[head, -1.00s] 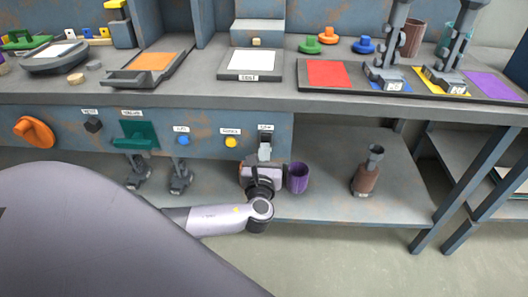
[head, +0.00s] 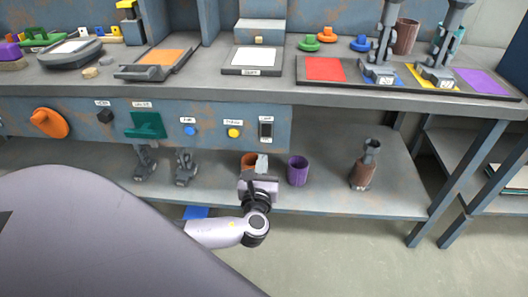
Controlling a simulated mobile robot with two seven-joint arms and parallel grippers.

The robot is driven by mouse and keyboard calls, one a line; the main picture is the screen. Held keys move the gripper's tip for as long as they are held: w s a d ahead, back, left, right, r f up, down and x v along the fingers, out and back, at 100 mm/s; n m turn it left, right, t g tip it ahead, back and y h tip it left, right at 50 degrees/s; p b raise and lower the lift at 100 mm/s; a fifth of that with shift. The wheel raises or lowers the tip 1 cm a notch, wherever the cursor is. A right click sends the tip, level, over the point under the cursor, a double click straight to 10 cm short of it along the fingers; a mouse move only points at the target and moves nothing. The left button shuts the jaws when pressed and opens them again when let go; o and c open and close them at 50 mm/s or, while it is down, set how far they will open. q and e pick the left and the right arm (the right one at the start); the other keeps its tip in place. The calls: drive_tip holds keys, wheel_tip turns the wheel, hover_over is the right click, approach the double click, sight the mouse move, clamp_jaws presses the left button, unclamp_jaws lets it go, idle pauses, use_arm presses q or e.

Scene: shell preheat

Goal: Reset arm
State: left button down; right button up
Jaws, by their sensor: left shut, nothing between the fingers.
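My left gripper (head: 261,165) is in the head view, its arm coming in from the left low in the picture. It is shut and empty, pointing up in front of the lower shelf, below the switch panel. The black switch (head: 265,129) on the panel is a little above its fingertips, apart from them. A purple cup (head: 297,171) stands just to the right of the gripper. My right gripper is not in view.
The panel carries a yellow button (head: 234,132), a blue button (head: 190,130), a green handle (head: 146,125) and an orange knob (head: 49,123). A brown bottle-like object (head: 363,166) stands on the shelf at right. The worktop edge (head: 330,96) overhangs the shelf.

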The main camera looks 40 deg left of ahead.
use_arm(q)
drive_tip(key=v, duration=0.6)
drive_tip(key=shift+f+p, duration=0.3)
drive_tip(key=shift+p, duration=0.05)
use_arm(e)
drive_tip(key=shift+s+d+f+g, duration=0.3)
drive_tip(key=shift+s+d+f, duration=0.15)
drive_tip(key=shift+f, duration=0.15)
use_arm(q)
drive_tip(key=s+d+f+n+g+h, duration=0.6)
drive_tip(key=s+d+f+n+h, duration=0.55)
drive_tip(key=n, duration=0.95)
drive_tip(key=s+r+n+p, duration=0.2)
drive_tip(key=r+n+p, duration=0.1)
drive_tip(key=r+p, duration=0.6)
drive_tip(key=s+r+n+p, duration=0.2)
drive_tip(key=r+n+p, duration=0.1)
drive_tip(key=r+p, duration=0.6)
drive_tip(key=shift+a+r+t+p, duration=0.4)
drive_tip(key=shift+a+r, duration=0.1)
drive_tip(key=shift+r, duration=0.05)
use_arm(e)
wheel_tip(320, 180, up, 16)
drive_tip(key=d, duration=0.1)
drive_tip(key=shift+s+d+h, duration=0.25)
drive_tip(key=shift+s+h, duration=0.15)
